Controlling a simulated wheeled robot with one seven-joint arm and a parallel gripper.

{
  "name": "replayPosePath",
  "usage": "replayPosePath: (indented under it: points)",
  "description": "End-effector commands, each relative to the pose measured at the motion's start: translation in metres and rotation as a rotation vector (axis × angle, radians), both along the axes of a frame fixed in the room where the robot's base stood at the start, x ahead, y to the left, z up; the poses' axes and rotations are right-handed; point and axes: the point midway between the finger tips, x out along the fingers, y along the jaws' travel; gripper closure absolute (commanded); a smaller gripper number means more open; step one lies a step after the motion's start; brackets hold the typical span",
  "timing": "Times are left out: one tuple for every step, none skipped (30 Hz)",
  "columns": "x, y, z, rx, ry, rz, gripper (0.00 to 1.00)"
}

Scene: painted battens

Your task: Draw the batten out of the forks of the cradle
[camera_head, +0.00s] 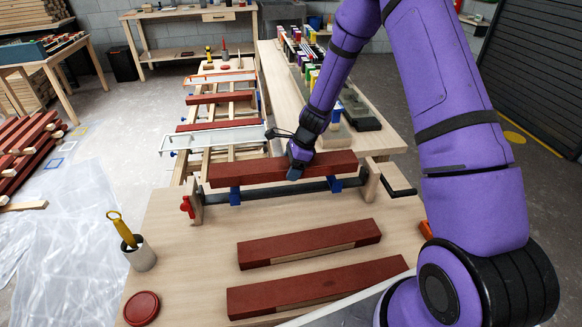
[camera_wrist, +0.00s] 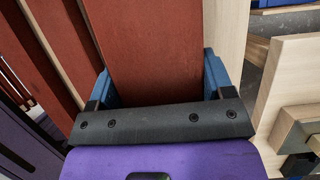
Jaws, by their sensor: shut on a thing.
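The batten (camera_head: 245,172) is a long, dark red bar lying across the cradle (camera_head: 265,190) near the middle of the head view. The cradle has wooden end pieces, a dark rail and blue forks (camera_head: 235,195). My gripper (camera_head: 299,168) is shut on the batten near its middle, from above. In the wrist view, the red batten (camera_wrist: 155,50) runs between my two blue fingers (camera_wrist: 160,88). Whether the batten still touches the forks is hard to tell; it appears at or just above them.
Two more red battens (camera_head: 310,243) lie on the near bench. A cup with a yellow-handled tool (camera_head: 139,255) and a red round lid (camera_head: 142,308) stand at the left. A long bench (camera_head: 375,140) with paint containers is behind, and racks with battens (camera_head: 220,98) stand beyond the cradle.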

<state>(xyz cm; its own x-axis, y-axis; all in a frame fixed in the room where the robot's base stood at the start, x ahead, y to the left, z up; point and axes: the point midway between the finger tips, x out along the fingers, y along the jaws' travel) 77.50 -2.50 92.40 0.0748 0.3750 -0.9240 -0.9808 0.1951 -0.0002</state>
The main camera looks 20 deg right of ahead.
Motion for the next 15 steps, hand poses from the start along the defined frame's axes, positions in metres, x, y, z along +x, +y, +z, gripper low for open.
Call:
replayPosePath:
  points:
    - [0.000, 0.000, 0.001, 0.001, -0.001, 0.000, 0.49]
    - [0.000, 0.000, 0.001, 0.001, -0.001, 0.000, 0.49]
    - [0.000, 0.000, 0.001, 0.001, -0.001, 0.000, 0.49]
    - [0.000, 0.000, 0.001, 0.001, -0.001, 0.000, 0.49]
    - [0.000, 0.000, 0.001, 0.001, -0.001, 0.000, 0.49]
    - [0.000, 0.000, 0.001, 0.001, -0.001, 0.000, 0.49]
    - [0.000, 0.000, 0.001, 0.001, -0.001, 0.000, 0.49]
    - [0.000, 0.000, 0.001, 0.001, -0.001, 0.001, 0.49]
    - [0.001, 0.000, 0.002, 0.001, -0.001, 0.001, 0.49]
    - [0.001, 0.000, 0.003, 0.001, -0.001, 0.001, 0.49]
    - [0.001, 0.000, 0.005, 0.001, -0.001, 0.001, 0.49]
    - [0.001, 0.000, 0.007, 0.001, -0.001, 0.001, 0.49]
    - [0.001, 0.000, 0.008, 0.001, -0.001, 0.001, 0.49]
    - [0.001, 0.000, 0.010, 0.001, -0.002, 0.000, 0.49]
    - [0.001, 0.000, 0.013, 0.000, -0.003, 0.001, 0.49]
